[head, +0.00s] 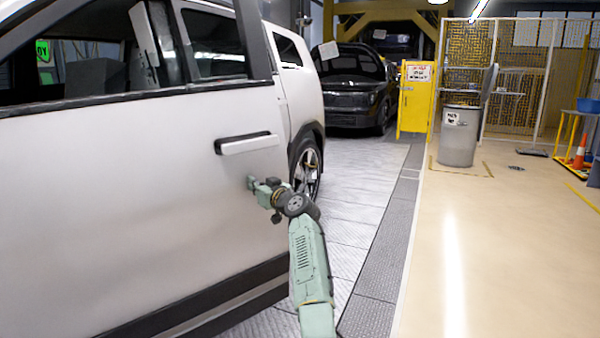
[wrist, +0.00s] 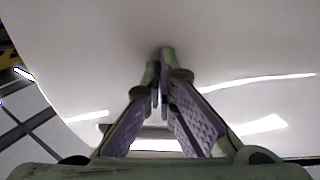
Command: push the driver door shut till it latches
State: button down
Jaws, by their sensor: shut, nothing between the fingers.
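The white driver door (head: 130,190) fills the left of the head view, with its handle (head: 247,143) near the rear edge. Its rear edge looks set out from the car body behind it, but the size of any gap cannot be told. My gripper (head: 251,183) is shut and empty, below the handle and close to the rear edge. Its fingertips point at the outer door panel and seem to touch it. In the wrist view the closed fingertips (wrist: 160,55) meet the pale door panel (wrist: 240,40); contact itself is hard to confirm.
The car's rear wheel (head: 306,170) is just beyond the door. A dark car (head: 355,88) stands farther back. A yellow cabinet (head: 415,98) and a grey bin (head: 460,137) stand to the right.

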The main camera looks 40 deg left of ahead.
jog(key=shift+w+a+g, duration=0.1)
jog(key=shift+a+g, duration=0.2)
jog(key=shift+a, duration=0.5)
jog(key=shift+a, duration=0.15)
